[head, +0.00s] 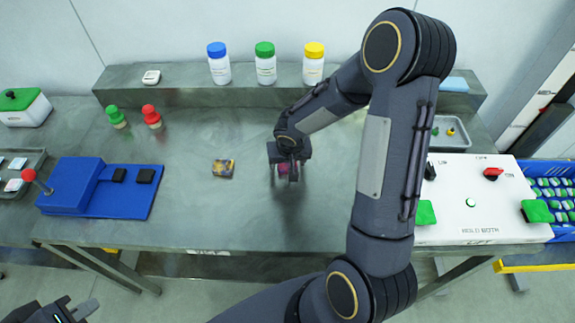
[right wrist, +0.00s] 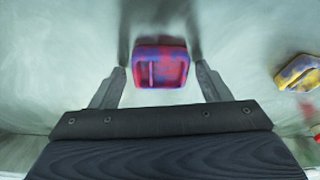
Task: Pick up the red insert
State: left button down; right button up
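The red insert (right wrist: 160,62) is a small red block with blue-purple patches and a recessed face. In the right wrist view it lies between the two fingers of my right gripper (right wrist: 161,78), with a gap on each side, so the gripper is open. In the head view the insert (head: 287,171) shows as a pinkish patch on the bench, mostly hidden by my right gripper (head: 288,168) above it. My left gripper (head: 74,309) is low at the bottom left corner, away from the bench, its fingers apart and empty.
A yellow-and-blue block (head: 223,168) lies on the grey bench (head: 210,215) left of the right gripper. A blue fixture (head: 75,185) stands left, a white control panel (head: 475,190) right. Bottles, including a green-capped one (head: 265,66), stand on the back ledge.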

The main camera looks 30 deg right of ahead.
jog(key=c, duration=0.8)
jog(key=shift+r, duration=0.15)
jog(key=shift+r, duration=0.25)
notch_tip(320, 180, up, 2)
jog(key=shift+r, duration=0.1)
jog(key=s+a+r+b, duration=0.3)
jog(key=s+a+r, duration=0.3)
jog(key=a+r, duration=0.4)
jog(key=a, duration=0.3)
jog(key=shift+b, duration=0.3)
